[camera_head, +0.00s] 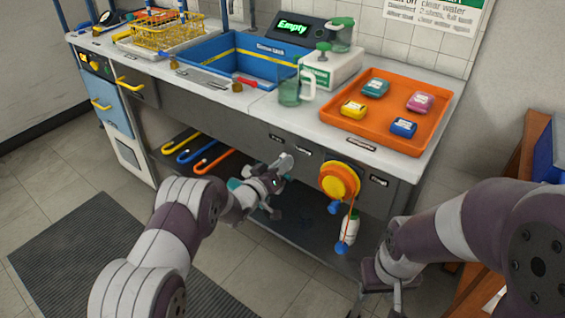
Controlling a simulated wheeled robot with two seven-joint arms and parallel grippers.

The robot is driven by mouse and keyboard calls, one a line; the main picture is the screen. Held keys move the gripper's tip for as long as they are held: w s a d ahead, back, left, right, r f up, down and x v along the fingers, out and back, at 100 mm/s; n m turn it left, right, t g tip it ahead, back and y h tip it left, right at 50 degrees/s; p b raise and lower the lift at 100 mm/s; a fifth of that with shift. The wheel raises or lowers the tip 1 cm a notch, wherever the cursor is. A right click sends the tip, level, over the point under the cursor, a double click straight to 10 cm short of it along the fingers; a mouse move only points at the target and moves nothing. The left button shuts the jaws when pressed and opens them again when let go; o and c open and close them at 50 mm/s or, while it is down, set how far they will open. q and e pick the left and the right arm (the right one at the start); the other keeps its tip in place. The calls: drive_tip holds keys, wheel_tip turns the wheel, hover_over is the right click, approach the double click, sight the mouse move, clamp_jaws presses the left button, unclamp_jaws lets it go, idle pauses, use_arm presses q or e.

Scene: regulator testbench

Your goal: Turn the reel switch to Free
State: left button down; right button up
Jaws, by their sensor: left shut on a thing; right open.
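The reel switch (287,160) is a light grey knob on the dark front panel of the bench, left of the yellow-orange reel (340,181). Small labels (303,149) sit above it; their text is too small to read, so I cannot tell its setting. My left gripper (278,172) is at the switch and shut on it, its fingers partly hiding it. My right gripper (385,290) is open and empty, low at the right in front of the bench, partly cut off by the lower edge.
An orange tray (440,117) with several coloured boxes stands on the bench top. Left of it are a white dispenser (335,68), a greenish mug (290,92) and a blue sink (213,62). A white bottle (349,228) and hooked coloured pipes (215,161) are below.

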use_arm(q)
drive_tip(key=shift+n, duration=1.1)
drive_tip(key=shift+f+p, duration=0.1)
drive_tip(key=shift+p, duration=0.2)
drive_tip(key=c, duration=1.1)
unclamp_jaws()
drive_tip(key=shift+c, duration=0.2)
drive_tip(key=p+v, duration=0.2)
drive_tip(key=v, duration=1)
drive_tip(key=shift+s+a, duration=0.2)
drive_tip(key=shift+s, duration=0.15)
